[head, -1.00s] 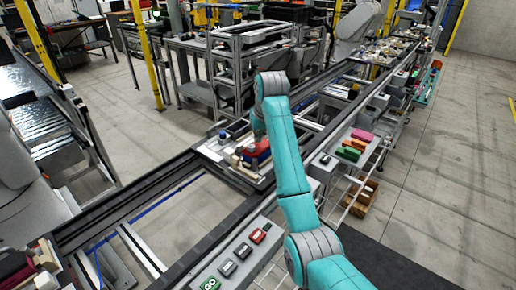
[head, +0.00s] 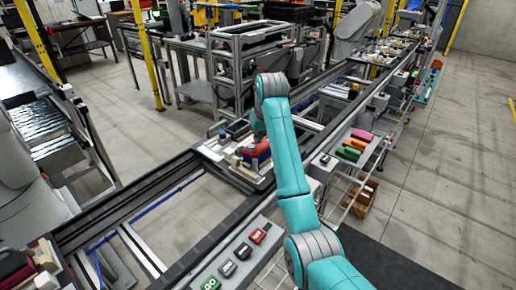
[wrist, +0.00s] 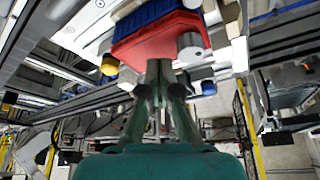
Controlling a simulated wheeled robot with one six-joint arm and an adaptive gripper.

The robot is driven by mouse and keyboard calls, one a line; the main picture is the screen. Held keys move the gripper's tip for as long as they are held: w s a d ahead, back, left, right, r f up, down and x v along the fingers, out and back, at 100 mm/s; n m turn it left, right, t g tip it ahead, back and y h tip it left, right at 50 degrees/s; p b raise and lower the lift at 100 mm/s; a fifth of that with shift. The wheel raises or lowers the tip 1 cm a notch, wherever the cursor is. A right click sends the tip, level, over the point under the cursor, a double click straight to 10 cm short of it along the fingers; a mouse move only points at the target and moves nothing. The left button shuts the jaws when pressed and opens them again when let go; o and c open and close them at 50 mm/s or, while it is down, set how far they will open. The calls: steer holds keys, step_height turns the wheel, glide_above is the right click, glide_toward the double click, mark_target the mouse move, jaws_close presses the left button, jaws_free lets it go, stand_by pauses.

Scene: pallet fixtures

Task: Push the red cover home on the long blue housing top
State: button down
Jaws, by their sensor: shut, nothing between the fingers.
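The red cover (wrist: 160,40) fills the upper middle of the wrist view, with the long blue housing top (wrist: 152,14) directly against it. In the head view the red cover (head: 256,147) and the blue housing (head: 263,158) sit on a pallet (head: 215,152) on the line, partly hidden by my arm. My gripper (wrist: 159,64) is shut and empty, its fingertips at the near edge of the red cover. I cannot tell whether they touch it. A grey cylinder (wrist: 190,45) stands at the right end of the cover. Any gap between cover and housing is unclear.
A yellow-ended part (wrist: 109,65) and a blue-capped part (head: 222,135) are close by on the pallet. Rails (head: 190,237) run along both sides of the line. A button panel (head: 243,254) is in front, and coloured blocks (head: 354,147) stand at the right.

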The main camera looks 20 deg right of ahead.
mark_target(259, 147)
steer(key=shift+f, duration=0.9)
stand_by(0.5)
steer(key=shift+r, duration=0.1)
steer(key=shift+r, duration=3.5)
